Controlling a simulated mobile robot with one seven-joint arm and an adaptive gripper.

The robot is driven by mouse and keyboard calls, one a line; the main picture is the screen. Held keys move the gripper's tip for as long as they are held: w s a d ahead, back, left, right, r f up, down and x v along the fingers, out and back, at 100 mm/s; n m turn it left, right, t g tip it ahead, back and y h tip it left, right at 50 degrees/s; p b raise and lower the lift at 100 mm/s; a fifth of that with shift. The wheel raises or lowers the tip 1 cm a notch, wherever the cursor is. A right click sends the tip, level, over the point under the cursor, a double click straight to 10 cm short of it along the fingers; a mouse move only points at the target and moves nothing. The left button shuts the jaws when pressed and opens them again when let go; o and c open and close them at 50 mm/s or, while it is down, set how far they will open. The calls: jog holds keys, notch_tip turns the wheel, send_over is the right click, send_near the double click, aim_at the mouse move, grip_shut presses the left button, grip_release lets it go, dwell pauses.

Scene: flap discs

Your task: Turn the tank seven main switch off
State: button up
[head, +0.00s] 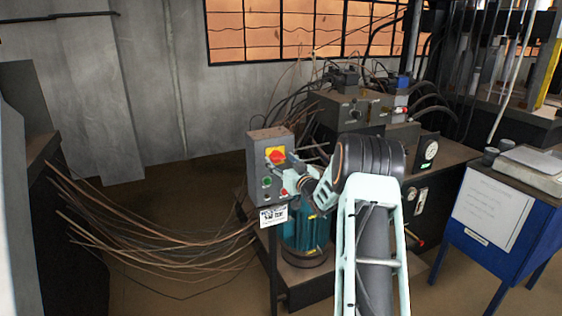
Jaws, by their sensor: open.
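A grey switch box (256,165) stands upright left of centre in the head view. Its front carries a red rotary switch on a yellow plate (276,155). Below it are a green button (267,182) and a small red button (283,192). I cannot read which tank the switch belongs to. My gripper (292,172) is open and empty, in front of the box's right side, just right of and slightly below the rotary switch. I cannot tell whether it touches the box. My gripper and arm hide part of the box's right side.
A small white label card (273,215) sits below the box, above a teal motor (304,233). Grey machine units with cables (350,112) stand behind. A blue stand with a white sheet (490,210) is at right. Loose brown rods (150,235) stick out at left.

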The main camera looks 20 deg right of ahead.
jog(key=shift+c, duration=0.7)
jog(key=c, duration=1)
